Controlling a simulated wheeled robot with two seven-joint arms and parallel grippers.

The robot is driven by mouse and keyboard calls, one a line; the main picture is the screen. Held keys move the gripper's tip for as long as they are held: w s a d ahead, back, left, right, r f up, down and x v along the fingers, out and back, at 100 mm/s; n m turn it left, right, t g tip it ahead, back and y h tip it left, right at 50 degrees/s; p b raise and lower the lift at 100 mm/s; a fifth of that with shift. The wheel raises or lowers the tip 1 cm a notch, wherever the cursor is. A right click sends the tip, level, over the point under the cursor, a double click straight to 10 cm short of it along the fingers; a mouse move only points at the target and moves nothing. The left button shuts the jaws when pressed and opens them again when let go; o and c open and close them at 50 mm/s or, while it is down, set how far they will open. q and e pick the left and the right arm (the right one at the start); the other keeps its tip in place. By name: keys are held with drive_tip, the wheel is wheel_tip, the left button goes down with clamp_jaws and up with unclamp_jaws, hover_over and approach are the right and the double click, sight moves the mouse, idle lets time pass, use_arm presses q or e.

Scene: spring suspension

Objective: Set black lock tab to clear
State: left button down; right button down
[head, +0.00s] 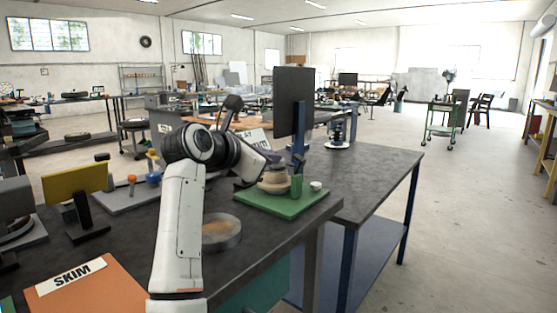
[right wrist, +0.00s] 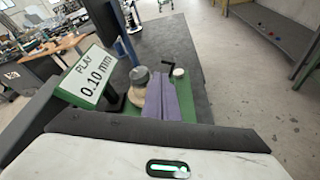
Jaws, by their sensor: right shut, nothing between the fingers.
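In the right wrist view, the tan part (right wrist: 140,95) has a grey knob (right wrist: 139,76) on top. A thin black bent piece (right wrist: 168,64) shows just beyond my fingertips. I cannot tell whether it is the black lock tab, or its setting. My right gripper (right wrist: 164,77) is shut and empty, its purple fingers over the plate beside the tan part. In the head view its fingers are not clear. My left gripper is out of view.
A sign reading "PLAY 0.10 mm" (right wrist: 88,80) stands left of the tan part. A dark monitor (head: 294,100) on a blue post rises behind the plate. A round dish (head: 222,232) lies nearer. An orange board with a "SKIM" label (head: 72,274) is at front left.

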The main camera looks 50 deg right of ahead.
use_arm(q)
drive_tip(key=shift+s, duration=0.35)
use_arm(e)
drive_tip(key=v, duration=0.2)
drive_tip(key=shift+a+f, duration=0.1)
drive_tip(key=shift+a, duration=0.25)
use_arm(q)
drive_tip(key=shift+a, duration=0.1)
